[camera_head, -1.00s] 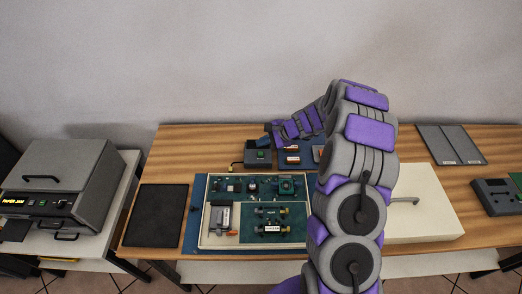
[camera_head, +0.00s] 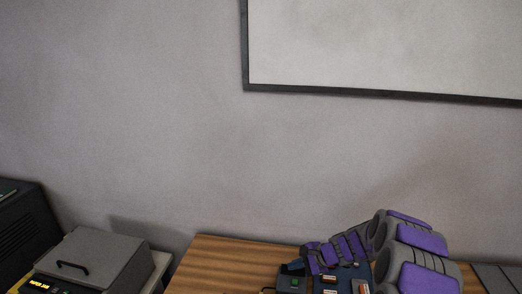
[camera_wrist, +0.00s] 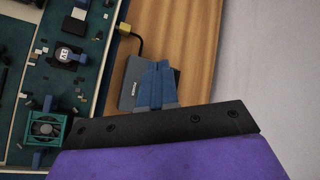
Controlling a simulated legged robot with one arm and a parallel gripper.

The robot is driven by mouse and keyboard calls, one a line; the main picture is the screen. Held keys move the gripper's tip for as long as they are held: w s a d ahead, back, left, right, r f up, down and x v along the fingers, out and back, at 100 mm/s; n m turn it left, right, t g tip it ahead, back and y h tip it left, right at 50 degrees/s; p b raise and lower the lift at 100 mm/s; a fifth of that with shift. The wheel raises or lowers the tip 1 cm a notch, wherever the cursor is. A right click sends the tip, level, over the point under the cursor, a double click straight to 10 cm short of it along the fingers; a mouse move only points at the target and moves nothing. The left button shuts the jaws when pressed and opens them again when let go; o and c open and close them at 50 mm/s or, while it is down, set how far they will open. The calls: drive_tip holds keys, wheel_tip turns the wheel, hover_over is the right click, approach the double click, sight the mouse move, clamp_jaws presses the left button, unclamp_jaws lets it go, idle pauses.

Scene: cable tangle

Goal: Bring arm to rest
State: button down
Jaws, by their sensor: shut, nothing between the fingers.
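My gripper (camera_wrist: 154,84) shows in the wrist view as two blue fingers pressed together, shut and empty. The fingertips appear over a dark grey box (camera_wrist: 131,84) with a small label; I cannot tell how far above it. In the head view my gripper (camera_head: 291,268) is at the low centre right, at the end of my purple and grey arm. The dark box with a green button (camera_head: 293,282) is just below it.
In the head view a grey lidded machine (camera_head: 93,262) with a lit display stands left of the wooden table (camera_head: 220,266). A framed white board (camera_head: 390,45) hangs on the wall. Orange-marked parts (camera_head: 330,279) lie beside the box. Most of the table is out of view.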

drive_tip(key=s+a+r+n+g+h, duration=0.15)
drive_tip(key=s+a+r+n, duration=0.25)
drive_tip(key=s+r, duration=0.45)
drive_tip(key=s+a+r+n+g, duration=0.3)
drive_tip(key=s+a+r+n, duration=0.15)
drive_tip(key=s, duration=0.65)
drive_tip(key=s+d+r+n+h, duration=0.1)
drive_tip(key=s+d+h, duration=0.1)
drive_tip(key=s, duration=0.6)
drive_tip(key=s+d+r+n+g+h, duration=0.1)
drive_tip(key=s+d, duration=0.3)
drive_tip(key=s, duration=0.5)
drive_tip(key=s+d+r+n+h, duration=0.2)
drive_tip(key=s+d+n+h, duration=0.1)
drive_tip(key=s, duration=0.6)
drive_tip(key=shift+s+d+r, duration=0.15)
drive_tip(key=shift+d+r, duration=0.05)
drive_tip(key=shift+r, duration=0.05)
drive_tip(key=c, duration=1.8)
unclamp_jaws()
drive_tip(key=shift+n+h, duration=0.25)
